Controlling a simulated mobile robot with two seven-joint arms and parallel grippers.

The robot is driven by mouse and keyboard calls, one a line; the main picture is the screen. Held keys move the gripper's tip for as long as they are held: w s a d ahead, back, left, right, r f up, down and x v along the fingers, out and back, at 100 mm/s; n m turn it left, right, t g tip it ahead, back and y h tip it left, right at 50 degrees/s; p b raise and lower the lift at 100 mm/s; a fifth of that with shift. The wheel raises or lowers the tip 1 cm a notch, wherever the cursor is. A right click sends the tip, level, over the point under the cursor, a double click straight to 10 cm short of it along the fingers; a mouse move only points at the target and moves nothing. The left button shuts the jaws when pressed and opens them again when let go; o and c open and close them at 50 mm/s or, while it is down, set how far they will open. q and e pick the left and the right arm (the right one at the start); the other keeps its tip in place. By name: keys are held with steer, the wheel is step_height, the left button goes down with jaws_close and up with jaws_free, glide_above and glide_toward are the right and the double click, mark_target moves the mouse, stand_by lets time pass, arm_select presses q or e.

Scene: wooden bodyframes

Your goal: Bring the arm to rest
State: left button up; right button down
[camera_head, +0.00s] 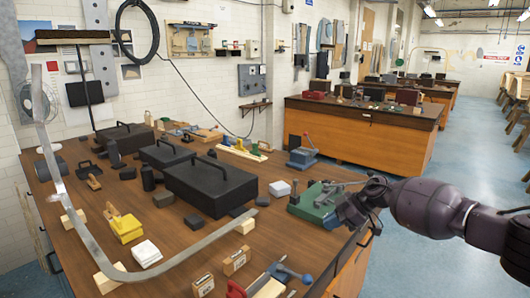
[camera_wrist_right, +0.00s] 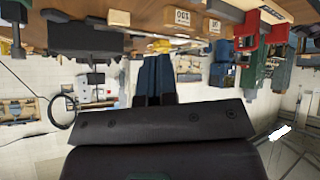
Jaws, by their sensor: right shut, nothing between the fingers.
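My right arm (camera_head: 433,204) comes in from the right edge in the head view. My right gripper (camera_head: 352,211) is at the right edge of the near wooden bench (camera_head: 190,273), beside a green machine vise (camera_head: 315,202); I cannot tell whether they touch. In the right wrist view, which is upside down, the dark gripper fingers (camera_wrist_right: 154,75) are together with nothing between them. My left gripper is not in view.
The near bench holds black toolboxes (camera_head: 209,185), a bent metal strip (camera_head: 75,205) on wooden blocks, a yellow block (camera_head: 126,228) and a blue-and-red clamp (camera_head: 270,280). A second bench (camera_head: 365,130) stands behind. Blue floor (camera_head: 400,265) is clear at right.

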steer(key=s+a+r+n+t+y, duration=0.1)
steer(key=s+a+r+t+y, duration=0.15)
steer(key=a+r+t, duration=0.4)
steer(key=s+a+r+n+t+y, duration=0.1)
steer(key=a+n+t+y, duration=0.15)
steer(key=a, duration=0.65)
steer(key=s+d+f+m+h, duration=0.4)
steer(key=s+d+f+m, duration=0.2)
steer(key=s+d+f, duration=0.2)
steer(key=s+d+f+m+h, duration=0.5)
steer(key=s+f, duration=0.7)
steer(key=s, duration=0.5)
steer(key=s+d+f+m+h, duration=0.5)
steer(key=s+d+f+m, duration=0.4)
steer(key=s, duration=0.4)
steer(key=shift+d+f, duration=0.75)
steer(key=shift+d, duration=0.1)
